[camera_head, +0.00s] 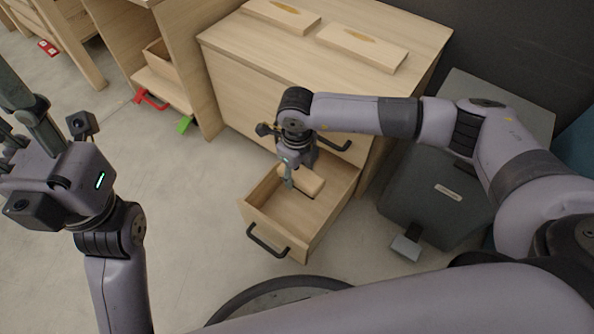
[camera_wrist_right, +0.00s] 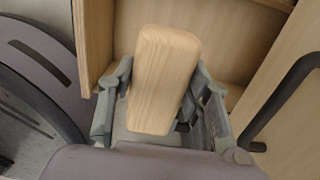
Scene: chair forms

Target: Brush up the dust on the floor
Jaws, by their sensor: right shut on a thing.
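My right gripper (camera_head: 295,175) is down inside an open wooden drawer (camera_head: 275,236). It is shut on a light wooden block with rounded corners (camera_head: 313,183), perhaps the back of a brush; no bristles show. In the right wrist view the block (camera_wrist_right: 163,75) sits between the two fingers (camera_wrist_right: 160,105), with the drawer's inside behind it. My left gripper (camera_head: 25,130) is raised at the left edge, away from the furniture; its jaw opening is unclear. No dust can be made out on the floor (camera_head: 180,240).
The drawer's black handle (camera_head: 268,241) faces the front. The wooden cabinet (camera_head: 235,85) bears two flat boards (camera_head: 362,47). A grey pedal bin (camera_head: 430,200) stands to its right. Red (camera_head: 150,98) and green (camera_head: 184,124) pieces show at the left shelf. The floor at left centre is clear.

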